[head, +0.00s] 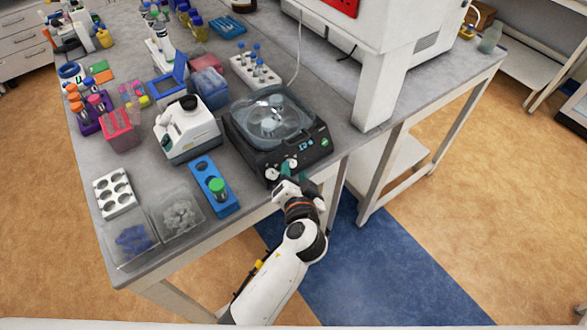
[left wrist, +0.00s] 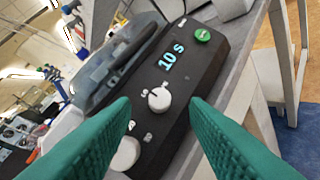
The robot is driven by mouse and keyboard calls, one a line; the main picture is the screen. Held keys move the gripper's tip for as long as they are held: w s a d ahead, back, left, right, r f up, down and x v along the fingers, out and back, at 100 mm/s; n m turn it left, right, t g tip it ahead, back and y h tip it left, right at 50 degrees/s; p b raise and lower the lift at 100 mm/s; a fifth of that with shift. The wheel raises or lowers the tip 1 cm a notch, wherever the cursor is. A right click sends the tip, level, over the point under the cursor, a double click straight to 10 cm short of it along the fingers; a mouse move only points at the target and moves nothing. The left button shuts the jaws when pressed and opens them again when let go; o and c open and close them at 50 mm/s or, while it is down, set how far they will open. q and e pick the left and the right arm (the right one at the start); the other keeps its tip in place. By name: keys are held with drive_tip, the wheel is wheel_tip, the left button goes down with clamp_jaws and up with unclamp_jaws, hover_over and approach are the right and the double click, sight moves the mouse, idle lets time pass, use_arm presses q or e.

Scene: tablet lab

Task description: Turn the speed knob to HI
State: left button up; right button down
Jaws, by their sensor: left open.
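A black benchtop device (head: 245,145) with a clear lid stands near the table's front edge. Its front panel has two white knobs, a lit display and a green button. One knob (left wrist: 159,99) lies ahead between my green fingertips in the left wrist view. The other knob (left wrist: 125,153) is lower left, partly covered by the left finger. The display (left wrist: 172,57) reads "10 s". The marks around the knobs are too small to read, so I cannot tell which is the speed knob. My left gripper (left wrist: 160,108) is open at the panel and holds nothing. My right gripper is out of view.
The floor in front of the table (head: 390,260) is clear.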

sight(291, 163)
use_arm(q)
drive_tip(key=shift+x, duration=1.4)
drive_tip(key=shift+c, duration=0.4)
